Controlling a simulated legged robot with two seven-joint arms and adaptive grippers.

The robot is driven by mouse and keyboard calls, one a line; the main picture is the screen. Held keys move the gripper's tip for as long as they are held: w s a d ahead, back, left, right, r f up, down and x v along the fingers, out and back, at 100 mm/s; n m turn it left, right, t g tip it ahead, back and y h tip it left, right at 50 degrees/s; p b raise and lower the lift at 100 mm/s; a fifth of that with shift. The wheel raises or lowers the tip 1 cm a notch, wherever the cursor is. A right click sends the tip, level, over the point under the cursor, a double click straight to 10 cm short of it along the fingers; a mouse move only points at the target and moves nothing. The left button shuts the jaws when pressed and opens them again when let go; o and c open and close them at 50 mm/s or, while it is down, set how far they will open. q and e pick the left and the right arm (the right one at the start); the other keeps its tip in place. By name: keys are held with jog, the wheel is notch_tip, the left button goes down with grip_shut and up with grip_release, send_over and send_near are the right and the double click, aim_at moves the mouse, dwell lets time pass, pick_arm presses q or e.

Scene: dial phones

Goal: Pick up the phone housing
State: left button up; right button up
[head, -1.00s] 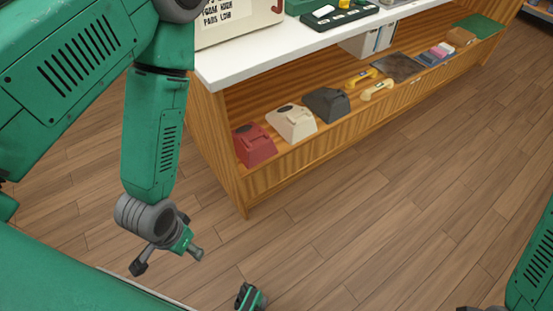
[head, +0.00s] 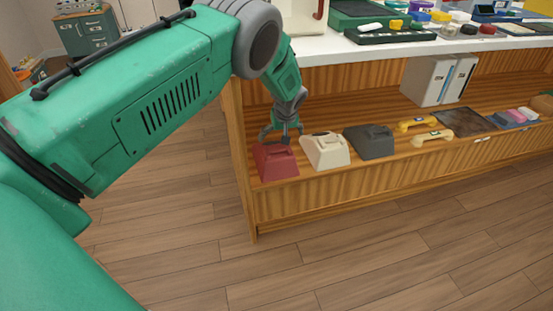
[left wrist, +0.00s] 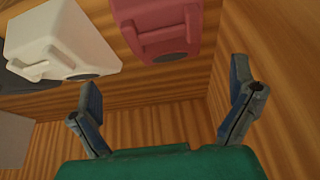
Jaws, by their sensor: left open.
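Three phone housings stand in a row on the lower wooden shelf: a red one (head: 276,163) at the left end, a cream one (head: 326,151) and a dark grey one (head: 370,142). My left gripper (head: 283,134) is open at the top rear of the red housing, with nothing between its fingers. Whether a finger touches the housing I cannot tell. In the left wrist view my open fingers (left wrist: 168,92) show, with the red housing (left wrist: 158,25) beyond them and the cream housing (left wrist: 62,38) to its left. My right gripper is out of view.
The white counter (head: 330,53) overhangs the shelf. A wooden side panel (head: 240,160) closes its left end. The floor in front is clear.

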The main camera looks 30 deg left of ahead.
aim_at(277, 146)
pick_arm(q)
jog(key=b+x, duration=0.1)
jog(key=x, duration=0.1)
jog(key=b+x, duration=0.2)
jog(key=x, duration=0.1)
jog(key=b+x, duration=0.1)
jog(key=x, duration=0.2)
jog(key=shift+s+a+f, duration=0.15)
jog(key=shift+s+a, duration=0.05)
jog(key=shift+s, duration=0.05)
jog(key=shift+c, duration=0.8)
jog(key=c, duration=1.4)
jog(key=shift+c, duration=0.2)
jog(key=shift+r, duration=0.2)
